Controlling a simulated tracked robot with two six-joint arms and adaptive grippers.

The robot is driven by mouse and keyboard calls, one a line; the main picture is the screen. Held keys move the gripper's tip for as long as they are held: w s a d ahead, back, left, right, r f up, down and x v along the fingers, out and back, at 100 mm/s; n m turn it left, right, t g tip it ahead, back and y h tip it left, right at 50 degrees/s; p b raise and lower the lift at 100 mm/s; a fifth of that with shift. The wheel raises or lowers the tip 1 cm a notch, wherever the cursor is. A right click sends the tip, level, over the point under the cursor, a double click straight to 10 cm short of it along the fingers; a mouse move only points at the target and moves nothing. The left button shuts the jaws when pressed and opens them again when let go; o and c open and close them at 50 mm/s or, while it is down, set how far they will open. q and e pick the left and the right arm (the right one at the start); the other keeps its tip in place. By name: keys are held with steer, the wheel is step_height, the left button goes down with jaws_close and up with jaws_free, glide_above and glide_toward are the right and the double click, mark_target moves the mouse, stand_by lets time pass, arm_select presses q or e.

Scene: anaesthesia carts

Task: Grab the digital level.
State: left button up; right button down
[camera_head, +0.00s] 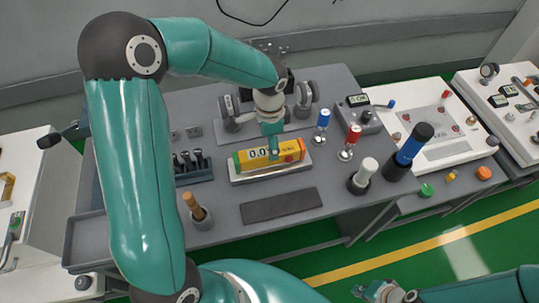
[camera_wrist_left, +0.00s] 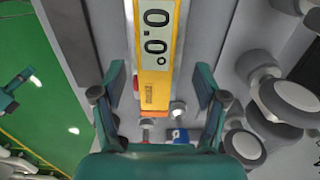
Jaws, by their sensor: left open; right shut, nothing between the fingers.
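In the left wrist view the level (camera_wrist_left: 158,55) runs lengthwise between my open fingers, with clear space on both sides. My left gripper (camera_head: 272,147) is directly above it, pointing down, and hides part of its middle; its two fingers also show in the wrist view (camera_wrist_left: 157,88). My right gripper (camera_head: 362,291) is shut and empty, low at the bottom edge, well away from the level.
Blue (camera_head: 323,119) and red (camera_head: 352,136) handled tools stand right of the level. White (camera_head: 364,172) and blue-black (camera_head: 410,145) cylinders are farther right. A brown-handled tool (camera_head: 194,206) stands front left. A dark flat strip (camera_head: 281,205) lies in front; round grey fixtures (camera_head: 306,95) stand behind.

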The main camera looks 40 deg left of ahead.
arm_select(q)
steer(key=f, duration=0.4)
steer(key=shift+s+d+f, duration=0.1)
steer(key=shift+s+f, duration=0.15)
steer(key=shift+f, duration=0.05)
jaws_close()
steer(key=shift+r, duration=0.1)
